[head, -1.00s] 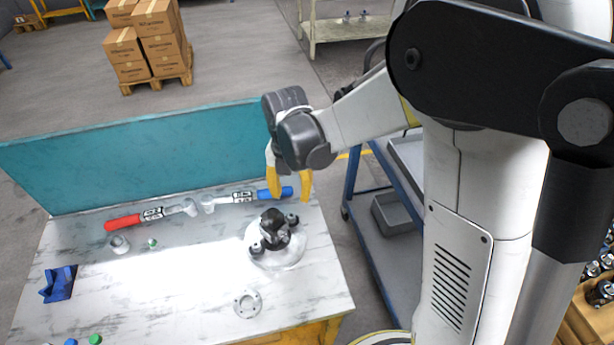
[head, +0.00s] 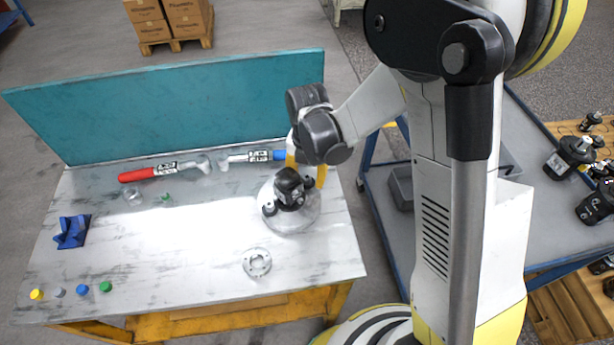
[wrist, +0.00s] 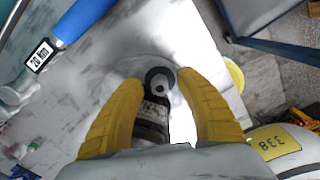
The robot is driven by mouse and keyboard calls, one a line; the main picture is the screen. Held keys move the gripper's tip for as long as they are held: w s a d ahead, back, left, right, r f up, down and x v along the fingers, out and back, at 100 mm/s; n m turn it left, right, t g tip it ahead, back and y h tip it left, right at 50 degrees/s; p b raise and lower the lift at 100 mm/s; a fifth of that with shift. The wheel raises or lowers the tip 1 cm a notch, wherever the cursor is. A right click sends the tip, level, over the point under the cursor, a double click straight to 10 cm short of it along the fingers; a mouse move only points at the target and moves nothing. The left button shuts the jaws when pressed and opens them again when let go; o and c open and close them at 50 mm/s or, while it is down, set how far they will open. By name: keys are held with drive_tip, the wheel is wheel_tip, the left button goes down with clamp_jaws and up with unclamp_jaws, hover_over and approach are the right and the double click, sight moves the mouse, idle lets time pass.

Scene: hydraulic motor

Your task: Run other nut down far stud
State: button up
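The black hydraulic motor (head: 289,188) stands upright on a pale round base (head: 292,218) at the right of the bench. My gripper (head: 306,172) is just behind and above the far-right fitting, partly hidden by my wrist. In the wrist view my yellow fingers (wrist: 158,84) are spread wide. A dark round fitting with a pale centre (wrist: 160,79) lies between their tips, with gaps on both sides. I cannot tell whether a nut sits on it.
A red-handled wrench (head: 150,172) and a blue-handled wrench (head: 250,156) lie along the teal back panel (head: 180,105). A flanged ring (head: 257,262) lies in front of the motor. A blue block (head: 72,231) and several coloured caps (head: 82,290) are at left. The bench middle is clear.

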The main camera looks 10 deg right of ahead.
clamp_jaws()
drive_tip(key=m+b, duration=0.1)
drive_tip(key=m, duration=0.2)
drive_tip(key=shift+f, duration=0.1)
drive_tip(key=shift+c, duration=0.7)
unclamp_jaws()
drive_tip(key=shift+m, duration=0.3)
drive_tip(key=shift+r, duration=0.25)
drive_tip(key=shift+r+p, duration=0.9)
drive_tip(key=shift+r, duration=0.15)
drive_tip(key=shift+n, duration=0.9)
drive_tip(key=shift+b, duration=0.35)
